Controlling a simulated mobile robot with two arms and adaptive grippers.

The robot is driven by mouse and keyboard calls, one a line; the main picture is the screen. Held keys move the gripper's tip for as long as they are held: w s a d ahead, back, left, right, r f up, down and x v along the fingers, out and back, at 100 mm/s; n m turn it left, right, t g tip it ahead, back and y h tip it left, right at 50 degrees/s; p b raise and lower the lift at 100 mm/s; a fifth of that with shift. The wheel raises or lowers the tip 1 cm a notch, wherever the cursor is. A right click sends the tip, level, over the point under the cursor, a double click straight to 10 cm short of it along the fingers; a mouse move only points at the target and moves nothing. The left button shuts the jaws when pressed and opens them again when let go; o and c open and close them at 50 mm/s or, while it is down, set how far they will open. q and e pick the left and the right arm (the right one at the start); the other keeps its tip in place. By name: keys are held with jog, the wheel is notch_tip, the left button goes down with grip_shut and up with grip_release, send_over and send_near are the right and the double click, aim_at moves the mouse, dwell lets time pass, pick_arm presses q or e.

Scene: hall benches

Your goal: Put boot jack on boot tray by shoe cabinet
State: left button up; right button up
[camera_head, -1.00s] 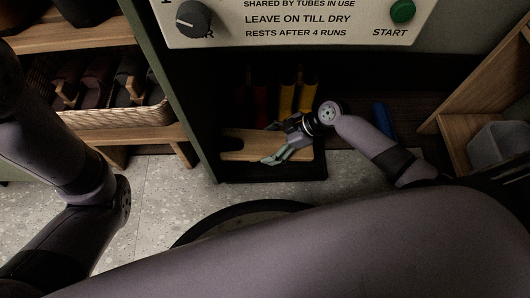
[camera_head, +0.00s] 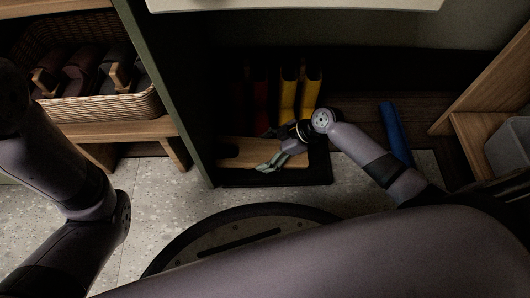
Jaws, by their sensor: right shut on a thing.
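The boot jack (camera_head: 243,152) is a flat, light wooden board with a dark notch at its left end. It lies over the black boot tray (camera_head: 318,174) on the floor of the dark recess; whether it touches the tray is hard to tell. My right gripper (camera_head: 268,167) is shut on the boot jack near its middle, its pale fingers pointing left and down. Yellow boots (camera_head: 299,95) and dark red boots (camera_head: 257,100) stand behind it. My left gripper is out of view; only the left arm shows at the left.
A blue roll (camera_head: 394,130) lies right of my right gripper. A grey bin (camera_head: 512,145) sits at the far right. Speckled floor (camera_head: 165,215) is open at left front.

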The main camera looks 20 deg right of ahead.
jog(key=shift+f+b, duration=0.3)
jog(key=o, duration=1.4)
jog(key=shift+f, duration=0.2)
jog(key=shift+o, duration=0.2)
jog(key=shift+r, duration=0.1)
jog(key=shift+r, duration=0.25)
jog(key=p+v, duration=0.8)
jog(key=v, duration=0.3)
jog(key=shift+r, duration=0.35)
jog(key=shift+s+d+r+p, duration=0.1)
jog(key=shift+d+r+p, duration=0.15)
jog(key=shift+d+p, duration=0.1)
